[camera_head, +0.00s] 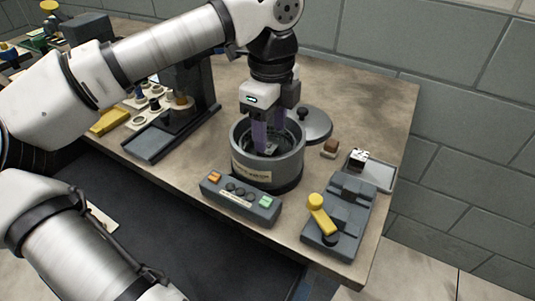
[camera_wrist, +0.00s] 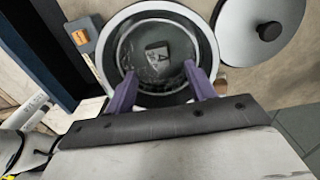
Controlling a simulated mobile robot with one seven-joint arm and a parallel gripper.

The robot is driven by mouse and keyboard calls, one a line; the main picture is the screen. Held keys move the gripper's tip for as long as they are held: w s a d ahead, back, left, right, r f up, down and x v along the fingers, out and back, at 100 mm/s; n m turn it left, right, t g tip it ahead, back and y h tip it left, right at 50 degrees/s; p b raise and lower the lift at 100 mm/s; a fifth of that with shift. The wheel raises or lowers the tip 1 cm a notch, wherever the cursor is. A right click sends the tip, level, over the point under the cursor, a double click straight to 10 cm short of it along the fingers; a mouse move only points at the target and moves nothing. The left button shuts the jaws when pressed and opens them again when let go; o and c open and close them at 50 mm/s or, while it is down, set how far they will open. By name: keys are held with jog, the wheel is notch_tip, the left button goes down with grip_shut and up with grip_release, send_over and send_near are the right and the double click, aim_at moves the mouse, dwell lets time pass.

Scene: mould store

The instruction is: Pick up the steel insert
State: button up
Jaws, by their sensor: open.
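A small grey metal piece with a dark mark, which looks like the steel insert (camera_wrist: 157,52), lies on the floor of a round grey pot (camera_wrist: 205,42) in the wrist view. In the head view the pot (camera_head: 268,172) stands open on the bench, with a label on its front. The insert shows there only as a small grey shape (camera_head: 270,149) near the fingers. My gripper (camera_head: 268,143) points down into the pot with its purple fingers apart and empty. In the wrist view my gripper (camera_wrist: 162,79) has its fingers on either side, short of the insert.
A round lid (camera_head: 315,124) lies behind the pot. A control box (camera_head: 240,198) with orange and green buttons is in front. A dark fixture with a yellow handle (camera_head: 320,214), a tray (camera_head: 383,176) and a metallic block (camera_head: 357,157) are to the right. A dark machine (camera_head: 186,92) stands left.

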aim_at(268, 156)
jog(key=shift+w+a+f+p, duration=0.15)
jog(key=shift+f+p, duration=0.1)
jog(key=shift+f, duration=1.15)
jog(key=shift+s+a+f+p, duration=0.1)
jog(key=shift+f+p, duration=0.1)
jog(key=shift+f, duration=1.15)
jog(key=shift+c, duration=0.4)
grip_shut()
